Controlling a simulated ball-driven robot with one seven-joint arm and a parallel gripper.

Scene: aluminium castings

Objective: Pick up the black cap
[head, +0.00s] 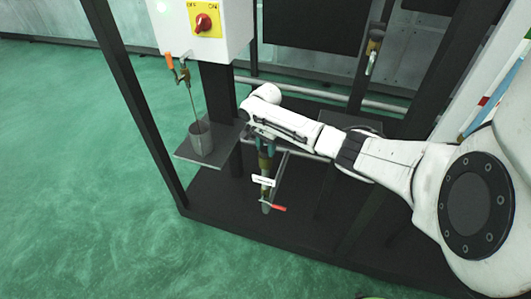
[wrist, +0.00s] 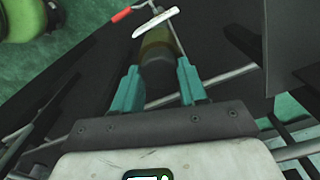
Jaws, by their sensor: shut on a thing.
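My gripper (head: 266,147) has its teal fingers pointing down at the top of an upright brass-coloured pipe fitting (head: 264,163). In the wrist view, the fingers (wrist: 158,70) are shut on the dark, round end of this fitting, which I take to be the black cap (wrist: 157,78). The cap lies between the two fingertips, with the olive-brass body (wrist: 159,43) directly beyond it. I cannot tell whether the cap is still seated on the fitting. In the head view, my gripper hides the cap.
Black frame posts and grey pipes surround the arm. Green floor is open at left.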

